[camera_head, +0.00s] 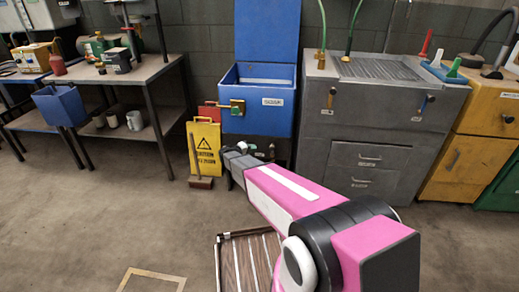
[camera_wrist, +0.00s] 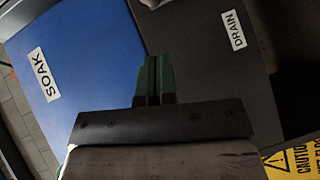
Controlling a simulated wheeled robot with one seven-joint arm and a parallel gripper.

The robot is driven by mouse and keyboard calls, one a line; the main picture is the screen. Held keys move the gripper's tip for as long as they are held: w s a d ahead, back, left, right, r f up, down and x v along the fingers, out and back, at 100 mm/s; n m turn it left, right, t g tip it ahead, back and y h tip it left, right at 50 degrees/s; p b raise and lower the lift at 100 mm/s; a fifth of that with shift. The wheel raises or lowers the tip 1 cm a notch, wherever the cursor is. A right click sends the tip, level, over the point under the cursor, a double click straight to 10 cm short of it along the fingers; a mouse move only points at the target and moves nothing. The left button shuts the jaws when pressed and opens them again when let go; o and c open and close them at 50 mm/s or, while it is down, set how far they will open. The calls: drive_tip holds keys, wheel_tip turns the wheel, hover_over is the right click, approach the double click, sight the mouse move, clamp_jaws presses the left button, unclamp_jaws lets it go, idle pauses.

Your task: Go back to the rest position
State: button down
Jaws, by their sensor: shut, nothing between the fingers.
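My pink arm reaches forward from the lower right in the head view. My gripper (camera_head: 232,158) is at its far end, low in front of the blue tank. In the wrist view the two dark green fingers (camera_wrist: 155,75) are pressed together with nothing between them. The blue tank (camera_head: 265,118) has its lid raised and also shows in the wrist view (camera_wrist: 75,75), where its label reads SOAK. A dark surface with a DRAIN label (camera_wrist: 233,30) is to the right there. Whether the fingers touch anything is unclear.
A yellow caution sign (camera_head: 206,148) and a small broom (camera_head: 199,180) stand left of the tank. A grey sink cabinet (camera_head: 370,130) is to the right, then a yellow cabinet (camera_head: 470,165). A workbench (camera_head: 115,78) is at left. The floor (camera_head: 90,225) is open at lower left.

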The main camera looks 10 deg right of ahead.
drive_tip(key=v, duration=0.6)
drive_tip(key=s+d+r+m+g+y, duration=0.1)
drive_tip(key=s+d+g+y, duration=0.3)
drive_tip(key=s, duration=0.5)
drive_tip(key=s+d+r+m+g+y, duration=0.1)
drive_tip(key=s+d+r+g+y, duration=0.1)
drive_tip(key=s+d, duration=0.5)
drive_tip(key=s+a+r+y, duration=0.2)
drive_tip(key=s+y, duration=0.2)
drive_tip(key=s, duration=0.3)
drive_tip(key=s+a+r+m+g+y, duration=0.1)
drive_tip(key=s+a+r+y, duration=0.1)
drive_tip(key=s, duration=0.6)
drive_tip(key=shift+s+r+g+y, duration=0.15)
drive_tip(key=shift+r+g+y, duration=0.15)
drive_tip(key=shift+r+y, duration=0.55)
